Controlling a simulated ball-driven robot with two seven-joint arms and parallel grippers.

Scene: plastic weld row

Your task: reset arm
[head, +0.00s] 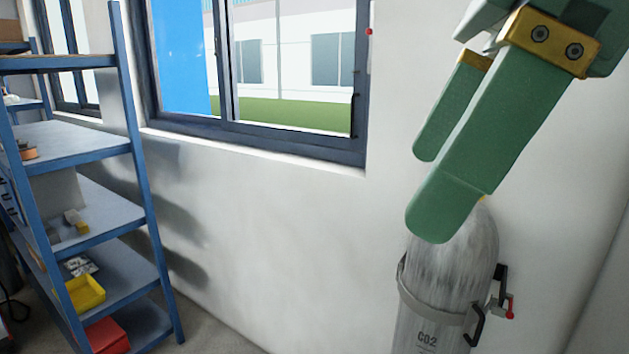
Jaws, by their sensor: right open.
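My right gripper (428,188) comes in from the top right of the head view. It has two long green fingers and yellow brackets. The fingers are apart and nothing is between them; the wall shows through the gap. They point down and to the left. The nearer fingertip overlaps the top of a grey gas cylinder (445,275) marked CO2 in the picture; I cannot tell whether they touch. The cylinder's top is partly hidden behind this finger. My left gripper is not in view.
A blue shelf rack (140,150) stands at the left, with a yellow bin (86,293) and a red bin (107,336) low down. A window (250,138) is in the white wall. A bracket with a red-tipped handle (509,310) is beside the cylinder. The wall's middle is clear.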

